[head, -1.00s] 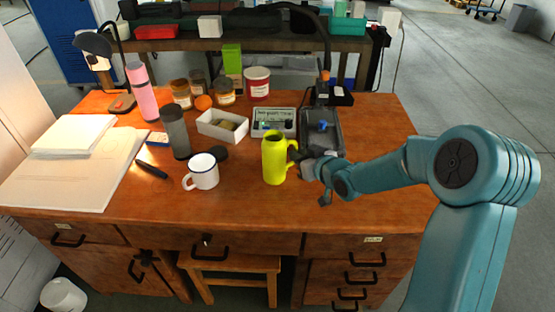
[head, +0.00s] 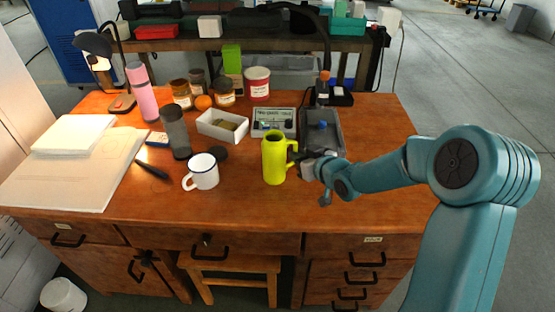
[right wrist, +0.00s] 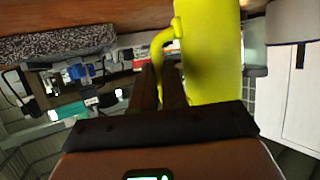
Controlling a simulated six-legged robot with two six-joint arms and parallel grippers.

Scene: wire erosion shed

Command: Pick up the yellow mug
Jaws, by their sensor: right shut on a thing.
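The yellow mug (head: 274,158) is tall and stands upright on the wooden desk, with its handle on the right side. My right gripper (head: 303,168) is at the mug's handle and shut on it. In the right wrist view the mug (right wrist: 212,50) fills the upper middle, and the dark fingers (right wrist: 163,85) close at its handle. The exact finger contact is partly hidden there. My left gripper is not in view.
A white mug (head: 203,172) stands to the left of the yellow mug. A grey tray (head: 336,150) and a scale (head: 274,122) lie behind it. A dark grey bottle (head: 176,133) and a white box (head: 214,132) stand further left. The desk front is clear.

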